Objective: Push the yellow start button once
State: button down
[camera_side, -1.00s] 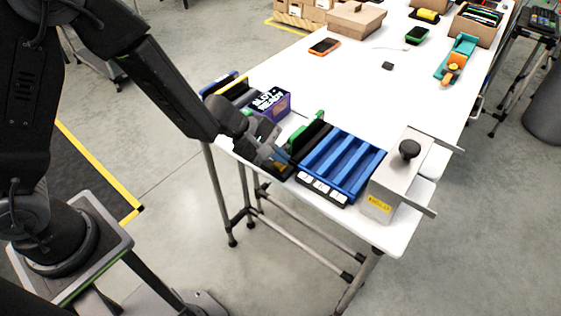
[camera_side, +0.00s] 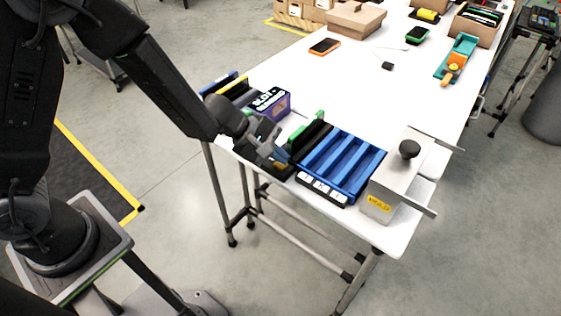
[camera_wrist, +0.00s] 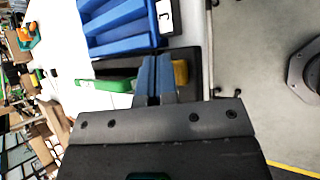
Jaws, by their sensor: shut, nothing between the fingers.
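The yellow button (camera_wrist: 181,73) shows in the wrist view as a small yellow block on a dark housing, just right of my fingers. My gripper (camera_wrist: 155,62) is shut and empty, its two fingers side by side. In the side view my gripper (camera_side: 280,160) is low at the near edge of the table, left of the blue rack, and it mostly hides the button there. I cannot tell whether the fingers touch the button.
A blue slotted rack (camera_side: 345,160) with white labels stands right of my gripper, then a grey metal box (camera_side: 398,175) with a black knob. A green part (camera_wrist: 112,84) lies close to my fingers. A purple box (camera_side: 271,103) stands behind. The middle of the table is clear.

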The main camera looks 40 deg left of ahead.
aim_at(279, 165)
jog(key=shift+r, duration=0.55)
jog(key=shift+r, duration=2.5)
